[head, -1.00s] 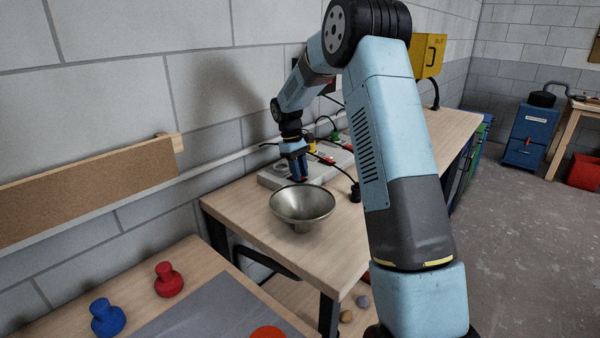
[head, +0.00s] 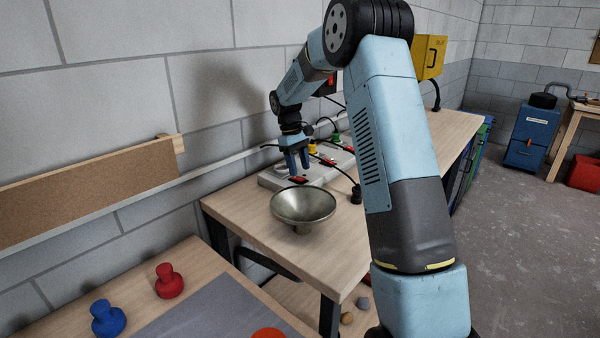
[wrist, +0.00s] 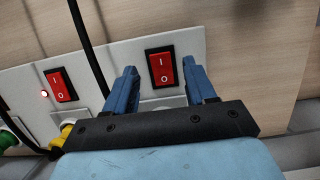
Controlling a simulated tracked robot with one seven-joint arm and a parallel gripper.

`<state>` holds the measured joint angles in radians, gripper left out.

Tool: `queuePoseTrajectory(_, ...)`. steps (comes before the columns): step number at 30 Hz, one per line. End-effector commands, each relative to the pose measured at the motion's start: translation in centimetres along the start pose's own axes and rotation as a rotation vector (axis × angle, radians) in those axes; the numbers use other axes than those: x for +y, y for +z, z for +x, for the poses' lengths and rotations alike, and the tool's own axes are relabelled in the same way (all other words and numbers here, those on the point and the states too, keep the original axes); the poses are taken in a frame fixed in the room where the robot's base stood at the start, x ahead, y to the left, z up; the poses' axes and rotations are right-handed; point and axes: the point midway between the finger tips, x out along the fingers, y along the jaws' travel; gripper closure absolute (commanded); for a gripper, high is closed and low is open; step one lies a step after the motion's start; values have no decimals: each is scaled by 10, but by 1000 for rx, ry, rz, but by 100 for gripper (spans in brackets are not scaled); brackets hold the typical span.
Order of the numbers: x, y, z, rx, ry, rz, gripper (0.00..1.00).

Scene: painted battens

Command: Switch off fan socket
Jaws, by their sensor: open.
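A grey-white socket strip (head: 318,174) lies on the wooden bench against the wall. In the wrist view, a red rocker switch (wrist: 160,68) marked I and O shows between and beyond my fingertips. I see no label telling which socket is the fan's. My gripper (head: 298,170) has blue fingers, spread apart and empty, above the near end of the strip. It also shows in the wrist view (wrist: 162,78); the fingers partly hide the strip's lower part.
A metal bowl-like funnel (head: 303,203) stands close in front of the strip. Yellow (wrist: 68,132) and green (wrist: 5,138) plugs and black cables occupy the strip's other sockets. A yellow box (head: 430,56) is mounted farther along. The bench's front right is clear.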

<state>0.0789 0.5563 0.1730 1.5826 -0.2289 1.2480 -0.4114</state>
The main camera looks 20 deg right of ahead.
Motion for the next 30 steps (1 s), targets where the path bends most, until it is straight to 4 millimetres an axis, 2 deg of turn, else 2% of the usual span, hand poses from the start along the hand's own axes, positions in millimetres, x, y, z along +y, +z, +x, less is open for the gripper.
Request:
queuePoseTrajectory(9,1,-1,-64,3,2,1,45)
queuePoseTrajectory(15,0,-2,-94,2,1,1,45)
queuePoseTrajectory(21,0,-1,-108,1,0,1,45)
queuePoseTrajectory(30,0,-1,-110,0,0,1,45)
